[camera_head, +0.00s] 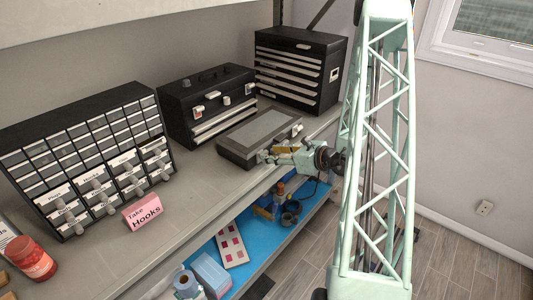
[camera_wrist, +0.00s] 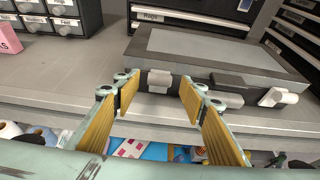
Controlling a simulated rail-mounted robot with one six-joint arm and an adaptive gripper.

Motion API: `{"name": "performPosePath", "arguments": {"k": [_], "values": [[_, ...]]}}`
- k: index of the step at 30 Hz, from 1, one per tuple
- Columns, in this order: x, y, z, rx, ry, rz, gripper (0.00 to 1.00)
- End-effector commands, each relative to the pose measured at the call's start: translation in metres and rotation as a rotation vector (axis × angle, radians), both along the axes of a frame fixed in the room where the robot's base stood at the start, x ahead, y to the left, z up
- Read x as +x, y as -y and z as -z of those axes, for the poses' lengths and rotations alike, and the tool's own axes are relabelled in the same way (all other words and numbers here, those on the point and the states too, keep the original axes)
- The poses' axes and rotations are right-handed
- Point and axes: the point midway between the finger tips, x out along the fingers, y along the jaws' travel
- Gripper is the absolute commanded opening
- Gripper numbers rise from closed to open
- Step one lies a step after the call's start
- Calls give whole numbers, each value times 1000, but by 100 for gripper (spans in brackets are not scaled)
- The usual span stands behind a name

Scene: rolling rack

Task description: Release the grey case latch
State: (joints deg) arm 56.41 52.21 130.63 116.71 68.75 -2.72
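The grey case (camera_head: 245,145) lies flat on the shelf with its lid down. In the wrist view, the case (camera_wrist: 215,50) shows its front face with two pale latches. The left latch (camera_wrist: 158,77) sits upright against the front. The right latch (camera_wrist: 278,97) sticks outward. A dark handle (camera_wrist: 228,82) is between them. My gripper (camera_head: 264,156) is at the case's front edge. In the wrist view, my gripper (camera_wrist: 159,88) is open, its yellow-padded fingers either side of the left latch in the picture. I cannot tell whether they touch it.
A black toolbox (camera_head: 205,100) and a black drawer chest (camera_head: 298,68) stand behind the case. A small-drawer cabinet (camera_head: 85,150) and a pink sign (camera_head: 143,211) are to the left. A lower shelf (camera_head: 262,240) holds several items.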

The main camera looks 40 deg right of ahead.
Motion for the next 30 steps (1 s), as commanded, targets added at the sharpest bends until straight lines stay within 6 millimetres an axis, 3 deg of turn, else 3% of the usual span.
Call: {"name": "performPosePath", "arguments": {"k": [12, 25, 30], "values": [[30, -4, 12, -1, 0, 0, 39], [34, -4, 14, 0, 0, 1, 39], [34, -4, 14, 0, 0, 1, 24]]}}
